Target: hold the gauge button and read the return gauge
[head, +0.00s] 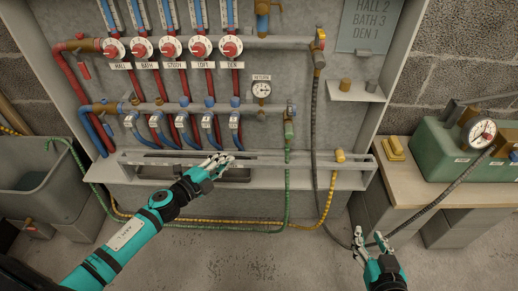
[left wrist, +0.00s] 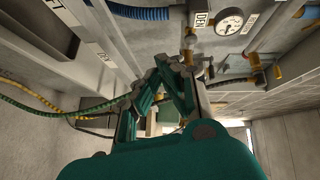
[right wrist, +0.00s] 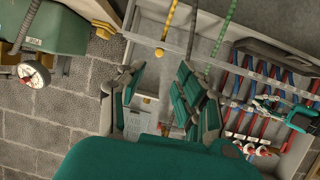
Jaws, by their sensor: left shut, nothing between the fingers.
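The return gauge (head: 262,89), a small round white dial under a RETURN label, sits on the panel right of the lower manifold. It also shows in the left wrist view (left wrist: 229,21), where its needle is too small to read. A brass fitting (head: 262,104) is below the dial. I cannot make out which part is the gauge button. My left gripper (head: 224,160) is shut and empty, in front of the panel's lower ledge, below and left of the gauge, not touching it. My right gripper (head: 371,238) is open and empty, low over the floor at the right.
The panel carries red-knobbed valves (head: 200,47), blue and red pipes, and a slotted ledge (head: 300,172). Green and yellow hoses hang below. A green machine (head: 446,150) with another dial (head: 480,132) stands on the right bench, its grey hose running near my right gripper. A grey bin (head: 75,200) is left.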

